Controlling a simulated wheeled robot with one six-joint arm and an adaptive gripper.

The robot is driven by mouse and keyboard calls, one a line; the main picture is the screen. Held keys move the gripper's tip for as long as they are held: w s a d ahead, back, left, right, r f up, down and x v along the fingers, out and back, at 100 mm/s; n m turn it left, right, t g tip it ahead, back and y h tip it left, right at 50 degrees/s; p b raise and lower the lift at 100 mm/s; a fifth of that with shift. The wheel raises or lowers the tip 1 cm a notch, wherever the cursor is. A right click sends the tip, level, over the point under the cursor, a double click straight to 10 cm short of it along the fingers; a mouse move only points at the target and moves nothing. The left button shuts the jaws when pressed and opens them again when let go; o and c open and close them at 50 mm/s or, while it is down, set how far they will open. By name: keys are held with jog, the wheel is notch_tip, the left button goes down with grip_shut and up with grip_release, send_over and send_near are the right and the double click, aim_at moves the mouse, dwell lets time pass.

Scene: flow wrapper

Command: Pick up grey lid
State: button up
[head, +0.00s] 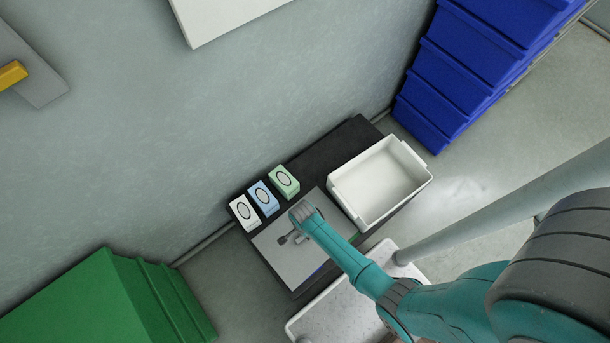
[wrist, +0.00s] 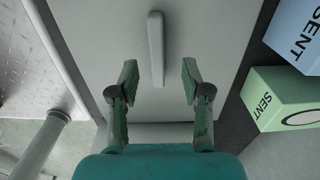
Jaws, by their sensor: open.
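The grey lid (head: 287,262) is a flat panel lying on the dark table, partly covered by my arm in the head view. In the wrist view the lid (wrist: 214,38) fills the middle, with a narrow raised bar handle (wrist: 156,48) on it. My gripper (wrist: 160,82) is open and empty, with a finger to either side of the handle's line. The handle's near end reaches about level with the fingertips. In the head view my gripper (head: 291,239) is over the lid; the height gap is hard to tell.
White, blue and green boxes (head: 284,181) stand along the lid's wall side. An open white bin (head: 345,194) sits on the dark table (head: 327,153) to the right. Blue crates (head: 462,60) stand at upper right, a green container (head: 75,300) at lower left.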

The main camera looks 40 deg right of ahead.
jog(key=shift+s+d+f, duration=0.1)
jog(key=shift+d+f, duration=0.05)
jog(key=shift+f, duration=1.2)
jog(key=shift+s+d+f, duration=0.1)
jog(key=shift+d+f, duration=0.05)
jog(key=shift+f, duration=1.15)
grip_shut()
